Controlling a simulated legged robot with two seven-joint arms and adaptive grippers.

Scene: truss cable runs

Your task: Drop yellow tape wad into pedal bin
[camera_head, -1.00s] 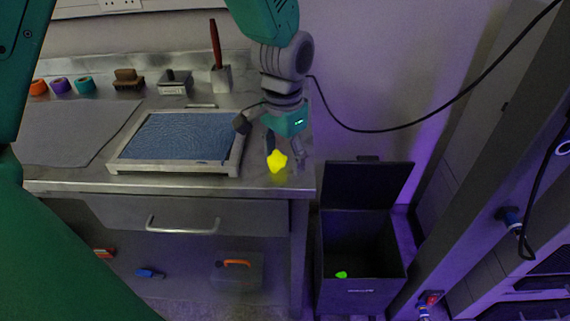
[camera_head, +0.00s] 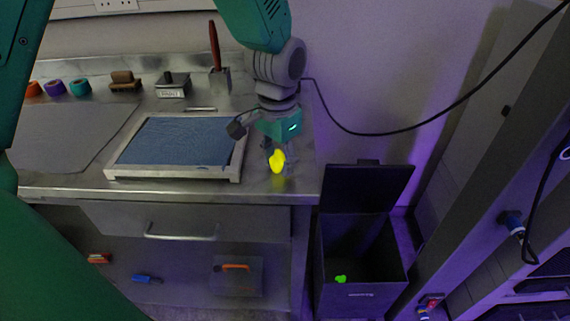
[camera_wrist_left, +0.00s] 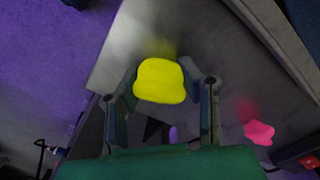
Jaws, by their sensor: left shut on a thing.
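The yellow tape wad (camera_head: 277,161) is held in my left gripper (camera_head: 278,150) above the front right corner of the steel bench. In the left wrist view the wad (camera_wrist_left: 159,81) sits between the two fingertips of the left gripper (camera_wrist_left: 160,92), which are shut on it. The black pedal bin (camera_head: 362,296) stands on the floor to the right of the bench, lower than the gripper. Its lid (camera_head: 366,188) is raised, and a bright green wad (camera_head: 341,279) shows inside. My right gripper is not in view.
A framed blue screen (camera_head: 170,141) lies on the bench (camera_head: 262,188) left of the gripper. A pink wad (camera_wrist_left: 259,132) shows at right in the left wrist view. A black cable (camera_head: 400,124) hangs along the wall above the bin. A grey truss post (camera_head: 470,205) stands at right.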

